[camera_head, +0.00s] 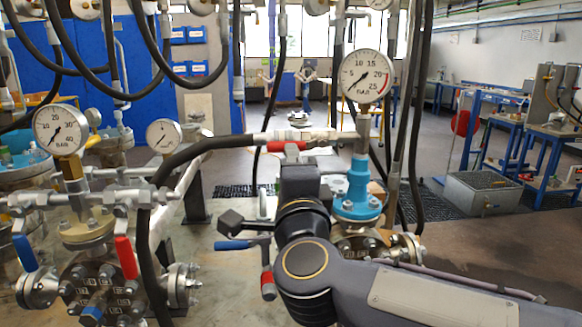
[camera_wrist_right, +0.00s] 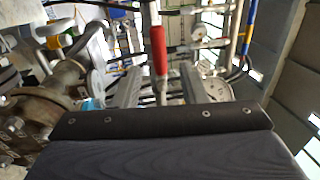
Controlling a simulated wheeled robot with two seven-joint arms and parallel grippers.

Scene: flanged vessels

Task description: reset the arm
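My right arm (camera_head: 400,290) comes in from the lower right of the head view. Its gripper body (camera_head: 300,181) points away, just below a red valve handle (camera_head: 287,146) on a horizontal pipe. In the right wrist view my right gripper (camera_wrist_right: 160,72) has its two fingers apart. A red handle (camera_wrist_right: 158,50) shows upright in the gap between them, and neither finger visibly presses on it. I cannot tell how deep the handle sits between the fingers. The fingertips are hidden in the head view. My left gripper is not in view.
A pressure gauge (camera_head: 367,77) stands on a blue flanged fitting (camera_head: 357,190) right of my gripper. Another gauge (camera_head: 60,130) tops a flanged vessel at left. Black hoses (camera_head: 152,230) hang around. A blue handle (camera_head: 232,245) lies left of my wrist. Open floor (camera_head: 470,240) is at right.

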